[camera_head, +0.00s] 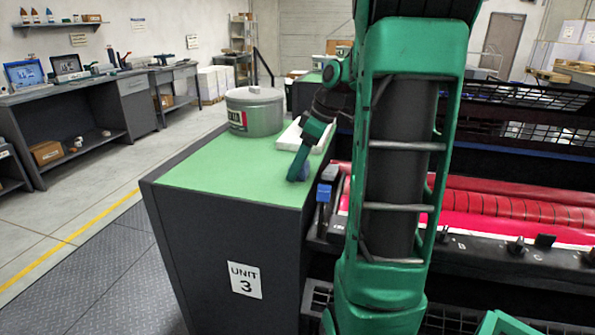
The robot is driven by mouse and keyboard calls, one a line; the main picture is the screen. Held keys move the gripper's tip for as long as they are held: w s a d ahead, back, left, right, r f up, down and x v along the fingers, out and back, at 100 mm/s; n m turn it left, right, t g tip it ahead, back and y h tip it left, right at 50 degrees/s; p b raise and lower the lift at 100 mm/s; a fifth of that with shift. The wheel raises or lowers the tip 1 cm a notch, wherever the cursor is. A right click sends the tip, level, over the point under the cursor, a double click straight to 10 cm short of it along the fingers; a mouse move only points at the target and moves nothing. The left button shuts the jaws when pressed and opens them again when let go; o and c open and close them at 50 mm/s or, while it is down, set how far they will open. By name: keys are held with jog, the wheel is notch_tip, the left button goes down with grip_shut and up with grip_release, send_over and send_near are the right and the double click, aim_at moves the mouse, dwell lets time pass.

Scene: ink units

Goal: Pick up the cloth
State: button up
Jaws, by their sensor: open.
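My green gripper (299,172) points down over the right edge of the green top of the unit 3 cabinet (215,165). By its tip is a small blue-grey thing (305,172), partly hidden by the gripper; it may be the cloth, but it is too small to tell. My gripper is open, though the gap between its fingers is hard to make out. I cannot tell whether it touches the small thing. A white flat thing (290,139) lies behind the gripper, partly covered by my wrist; I cannot tell whether it is a tray or fabric.
A grey lidded tin (254,112) stands at the back of the green top, left of the white thing. The green top's front left is clear. A machine with red rollers (490,205) and a dark knobbed rail (480,245) lies to the right. My arm hides the middle.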

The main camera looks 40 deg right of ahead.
jog(key=shift+w+f, duration=0.1)
jog(key=shift+f, duration=0.2)
jog(key=shift+c, duration=0.6)
jog(key=c, duration=1)
jog(key=shift+r, duration=0.55)
jog(key=r, duration=0.2)
jog(key=a+r, duration=0.1)
jog(key=shift+r, duration=0.35)
jog(key=s+a+r, duration=0.3)
jog(key=a+r, duration=0.3)
jog(key=a, duration=0.4)
jog(key=shift+s+a, duration=0.15)
jog(key=shift+s, duration=0.05)
